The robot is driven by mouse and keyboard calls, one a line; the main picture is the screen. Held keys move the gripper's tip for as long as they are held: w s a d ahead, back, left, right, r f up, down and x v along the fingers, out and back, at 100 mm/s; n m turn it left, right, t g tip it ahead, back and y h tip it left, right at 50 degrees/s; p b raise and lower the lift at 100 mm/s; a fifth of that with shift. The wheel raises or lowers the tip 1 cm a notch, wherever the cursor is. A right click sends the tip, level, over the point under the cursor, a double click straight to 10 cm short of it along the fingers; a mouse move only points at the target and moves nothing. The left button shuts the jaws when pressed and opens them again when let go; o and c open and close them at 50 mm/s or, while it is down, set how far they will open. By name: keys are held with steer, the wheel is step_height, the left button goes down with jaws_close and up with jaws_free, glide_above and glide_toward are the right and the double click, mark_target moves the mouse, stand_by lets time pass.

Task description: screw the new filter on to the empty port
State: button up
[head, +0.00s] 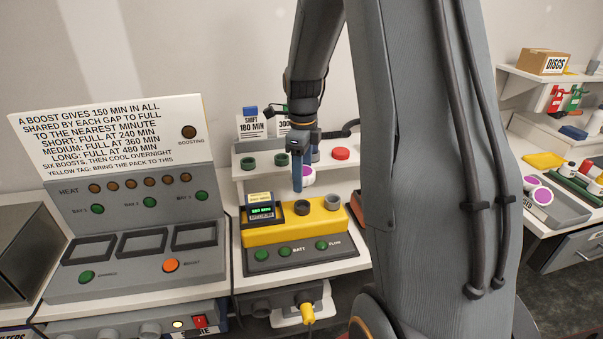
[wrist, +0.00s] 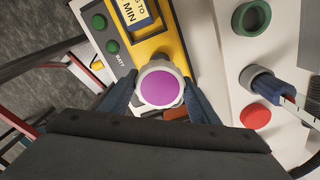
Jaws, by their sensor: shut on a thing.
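My gripper (head: 299,178) is shut on a white-rimmed filter with a purple face (head: 308,176). In the wrist view the filter (wrist: 158,88) sits between the two fingers, purple face toward the camera. In the head view it is above and behind the yellow unit (head: 290,232) on the bench, apart from it as far as I can tell.
A pack with a lit green display (head: 262,211) sits on the unit's left. Behind is a white shelf (head: 243,174) with green rings (head: 282,160) and a red cap (head: 340,153). A grey charging console (head: 130,245) stands left. Purple-faced filters (head: 541,196) lie in a tray at right.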

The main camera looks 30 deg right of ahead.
steer(key=shift+f+b, duration=1.4)
steer(key=shift+f, duration=1.55)
steer(key=shift+f, duration=1.25)
steer(key=m, duration=0.4)
steer(key=shift+m, duration=0.3)
steer(key=m, duration=0.4)
steer(key=shift+m, duration=0.3)
steer(key=o, duration=1.4)
steer(key=shift+c, duration=0.2)
steer(key=shift+r, duration=0.1)
